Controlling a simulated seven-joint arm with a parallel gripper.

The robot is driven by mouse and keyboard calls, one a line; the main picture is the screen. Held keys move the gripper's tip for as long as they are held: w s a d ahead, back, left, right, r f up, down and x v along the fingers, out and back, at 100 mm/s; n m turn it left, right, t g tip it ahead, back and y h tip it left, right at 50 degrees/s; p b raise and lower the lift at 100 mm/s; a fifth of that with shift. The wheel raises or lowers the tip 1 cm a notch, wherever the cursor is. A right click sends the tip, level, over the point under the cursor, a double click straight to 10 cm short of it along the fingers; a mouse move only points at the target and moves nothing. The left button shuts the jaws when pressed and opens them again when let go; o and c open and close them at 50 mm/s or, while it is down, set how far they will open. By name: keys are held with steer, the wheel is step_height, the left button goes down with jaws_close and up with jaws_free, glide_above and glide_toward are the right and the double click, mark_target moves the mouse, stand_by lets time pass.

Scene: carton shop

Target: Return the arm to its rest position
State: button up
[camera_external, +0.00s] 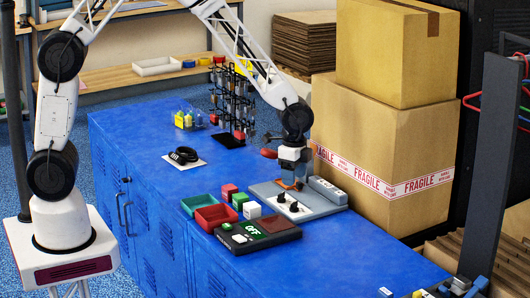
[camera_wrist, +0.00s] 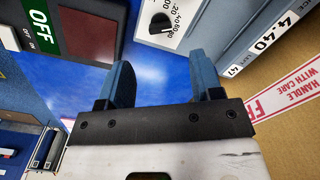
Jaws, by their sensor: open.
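My gripper (camera_external: 290,183) is above the back edge of the grey device with black knobs (camera_external: 318,207), on the blue cabinet top. In the wrist view my gripper (camera_wrist: 160,82) shows two blue-grey fingers spread apart with nothing between them. The blue surface shows between and below the fingers. The wrist view also shows part of a dial (camera_wrist: 162,22) on the grey device and a label reading 4.40 (camera_wrist: 272,30). I cannot tell whether the fingertips touch the device in the external view.
A dark box marked OFF (camera_external: 254,232), red (camera_external: 214,216) and green (camera_external: 197,203) trays and small blocks stand in front. Large FRAGILE cartons (camera_external: 385,150) stand close on the right. A rack of hanging items (camera_external: 236,100) is behind.

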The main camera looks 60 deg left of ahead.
steer(key=s+a+r+n+t, duration=0.1)
steer(key=s+a+r+n, duration=0.2)
steer(key=s+a+r, duration=0.55)
steer(key=s+a+r+n, duration=0.3)
steer(key=s+a+r, duration=0.3)
steer(key=r, duration=0.6)
steer(key=s+a+r+n, duration=0.3)
steer(key=s+a, duration=0.1)
steer(key=s, duration=0.6)
steer(key=s+a+r+n+t, duration=0.1)
steer(key=s+a+r, duration=0.3)
steer(key=s, duration=0.7)
steer(key=shift+s+a+r+n+t, duration=0.25)
steer(key=shift+a+n, duration=0.25)
steer(key=shift+n, duration=0.4)
steer(key=shift+w, duration=0.1)
steer(key=shift+c, duration=0.2)
